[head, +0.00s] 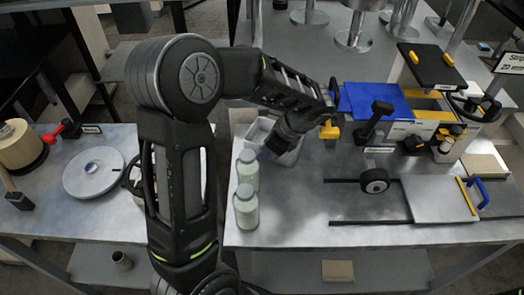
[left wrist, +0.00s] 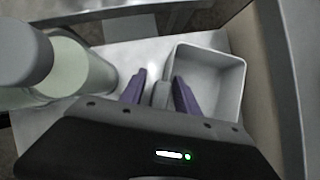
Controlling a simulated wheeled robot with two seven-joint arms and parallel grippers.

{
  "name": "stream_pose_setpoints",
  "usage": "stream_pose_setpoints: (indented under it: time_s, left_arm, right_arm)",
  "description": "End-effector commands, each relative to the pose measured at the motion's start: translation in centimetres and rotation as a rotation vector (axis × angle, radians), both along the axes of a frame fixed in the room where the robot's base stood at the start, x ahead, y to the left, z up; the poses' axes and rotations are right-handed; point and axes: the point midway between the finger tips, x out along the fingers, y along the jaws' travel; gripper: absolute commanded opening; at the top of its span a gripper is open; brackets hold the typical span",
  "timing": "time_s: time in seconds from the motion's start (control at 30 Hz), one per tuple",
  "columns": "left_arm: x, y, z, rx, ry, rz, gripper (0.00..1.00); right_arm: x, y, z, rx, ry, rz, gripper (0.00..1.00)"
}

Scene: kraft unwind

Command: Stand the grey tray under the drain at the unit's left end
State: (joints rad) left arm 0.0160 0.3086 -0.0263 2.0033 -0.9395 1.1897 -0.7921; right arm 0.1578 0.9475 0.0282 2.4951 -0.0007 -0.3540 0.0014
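The grey tray (head: 252,128) is an open box on the bench, left of the unit (head: 415,128), partly hidden by my arm. In the left wrist view the tray (left wrist: 236,78) is empty and upright. My left gripper (head: 270,151) is low at its near side. In the left wrist view its purple fingers (left wrist: 159,80) are apart, the right one overlapping the tray's near left corner and the left one outside it. A yellow fitting (head: 329,130), possibly the drain, is at the unit's left end. My right gripper is out of view.
Two pale green bottles (head: 247,168) (head: 246,208) stand close in front of the tray. A blue sheet (head: 375,101) lies on the unit. A black roller post (head: 374,181) and rails stand at the front. Bench space right of the bottles is clear.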

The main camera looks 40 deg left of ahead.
Motion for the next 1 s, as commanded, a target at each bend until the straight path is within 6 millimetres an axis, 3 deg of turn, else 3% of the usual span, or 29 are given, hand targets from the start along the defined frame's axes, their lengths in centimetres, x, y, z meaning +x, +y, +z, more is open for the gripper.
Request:
stream_pose_setpoints:
  time_s: [0.17,0.6,1.0]
  left_arm:
    - [0.2,-0.4,1.1,0.001,-0.003,0.001,0.38]
    - [1.0,-3.5,6.4,-0.001,-0.002,-0.001,0.38]
    - [0.9,-3.6,6.8,0.000,0.000,0.000,0.38]
  right_arm:
    - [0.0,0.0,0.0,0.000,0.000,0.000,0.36]
    - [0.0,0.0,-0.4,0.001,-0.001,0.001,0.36]
    - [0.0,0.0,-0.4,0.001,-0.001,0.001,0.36]
